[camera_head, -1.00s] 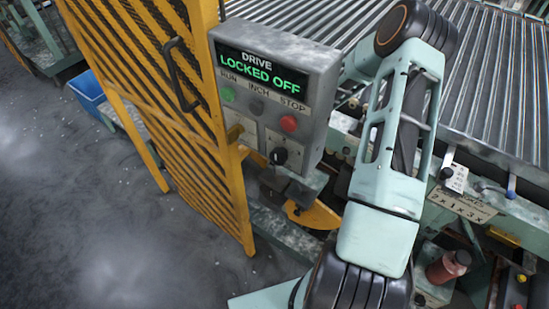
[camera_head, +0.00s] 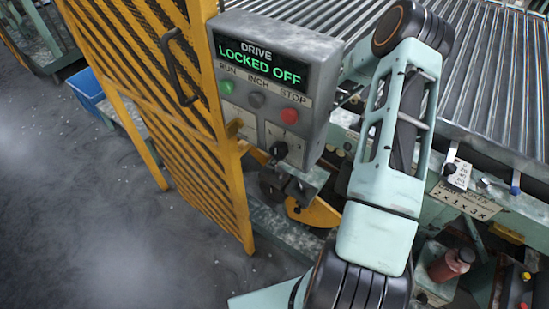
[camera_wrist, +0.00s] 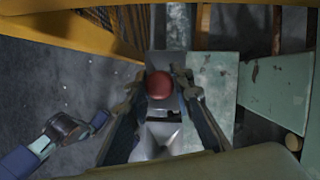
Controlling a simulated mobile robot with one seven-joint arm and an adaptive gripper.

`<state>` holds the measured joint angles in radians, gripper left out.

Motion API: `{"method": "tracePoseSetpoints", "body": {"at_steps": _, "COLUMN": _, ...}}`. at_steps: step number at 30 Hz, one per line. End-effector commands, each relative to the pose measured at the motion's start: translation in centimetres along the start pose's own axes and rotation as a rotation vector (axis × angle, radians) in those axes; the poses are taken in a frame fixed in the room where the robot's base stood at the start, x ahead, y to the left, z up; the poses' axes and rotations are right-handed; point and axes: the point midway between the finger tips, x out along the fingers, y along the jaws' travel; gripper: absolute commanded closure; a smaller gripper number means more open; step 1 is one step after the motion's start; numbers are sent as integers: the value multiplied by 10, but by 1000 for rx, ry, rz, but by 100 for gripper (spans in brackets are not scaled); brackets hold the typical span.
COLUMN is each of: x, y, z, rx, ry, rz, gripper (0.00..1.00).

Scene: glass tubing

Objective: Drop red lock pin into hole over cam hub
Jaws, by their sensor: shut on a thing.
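In the wrist view, a round red knob (camera_wrist: 159,84), the top of the lock pin, sits between the two fingers of my gripper (camera_wrist: 158,88). The gripper is shut on the pin. A pale metal part with a dark slot shows just below the knob; I cannot tell whether it belongs to the pin. The pin's lower end, the hole and the cam hub cannot be made out. In the head view the pin is not visible, and my arm covers part of the machine beside the control box. An orange-yellow plate (camera_head: 318,213) shows below that box.
The control box (camera_head: 272,85) reads "DRIVE LOCKED OFF". A yellow mesh guard (camera_head: 160,110) stands left of it. A roller bed (camera_head: 490,75) lies at upper right. A red-brown bottle (camera_head: 452,264) stands at lower right. Open floor (camera_head: 80,210) lies at left.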

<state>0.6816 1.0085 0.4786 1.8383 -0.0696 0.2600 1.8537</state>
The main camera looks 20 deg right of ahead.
Motion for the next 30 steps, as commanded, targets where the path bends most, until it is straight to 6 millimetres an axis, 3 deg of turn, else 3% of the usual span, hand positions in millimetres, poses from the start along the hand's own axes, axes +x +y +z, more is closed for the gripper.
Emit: {"method": "tracePoseSetpoints", "body": {"at_steps": 30, "x": 24, "y": 0, "z": -10, "rx": -1, "ry": 0, "rz": -1, "gripper": 100}}
